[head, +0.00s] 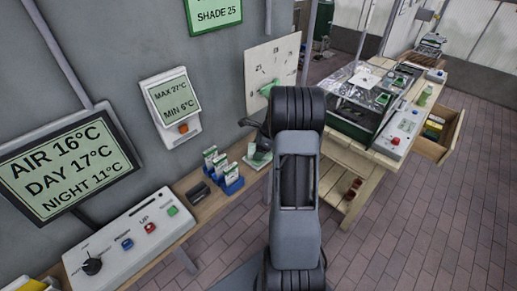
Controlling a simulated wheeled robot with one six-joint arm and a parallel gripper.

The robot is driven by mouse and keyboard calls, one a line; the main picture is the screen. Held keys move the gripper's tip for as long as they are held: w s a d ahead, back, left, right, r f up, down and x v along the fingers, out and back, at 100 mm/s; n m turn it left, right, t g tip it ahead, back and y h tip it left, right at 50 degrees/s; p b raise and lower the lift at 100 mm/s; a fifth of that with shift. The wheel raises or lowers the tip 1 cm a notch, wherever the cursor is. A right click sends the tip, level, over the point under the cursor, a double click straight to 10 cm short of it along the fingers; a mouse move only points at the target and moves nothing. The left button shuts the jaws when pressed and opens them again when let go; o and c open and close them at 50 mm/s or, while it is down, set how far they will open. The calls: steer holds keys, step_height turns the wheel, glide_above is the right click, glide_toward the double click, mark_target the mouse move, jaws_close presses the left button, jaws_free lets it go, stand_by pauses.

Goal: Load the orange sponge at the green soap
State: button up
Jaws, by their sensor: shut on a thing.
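My arm stands upright in the middle of the head view, and its elbow hides what is behind it. I cannot make out my gripper's fingers or anything in them. A dark grey shape (252,126) juts out left of the elbow, and I cannot tell what it is. Just below it a small green and white thing (258,156) sits at the far end of the left bench, partly hidden by my arm. I cannot tell whether it is the green soap. I see no orange sponge.
The narrow wooden bench (216,196) along the left wall carries a control box (132,236) and several packets in blue holders (229,181). A wooden table (352,158) at the right holds a green cup (424,96). An open drawer (449,138) juts out there. The brick floor (420,225) at right is clear.

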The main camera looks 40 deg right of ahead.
steer(key=shift+r+p, duration=2.75)
steer(key=shift+r, duration=0.75)
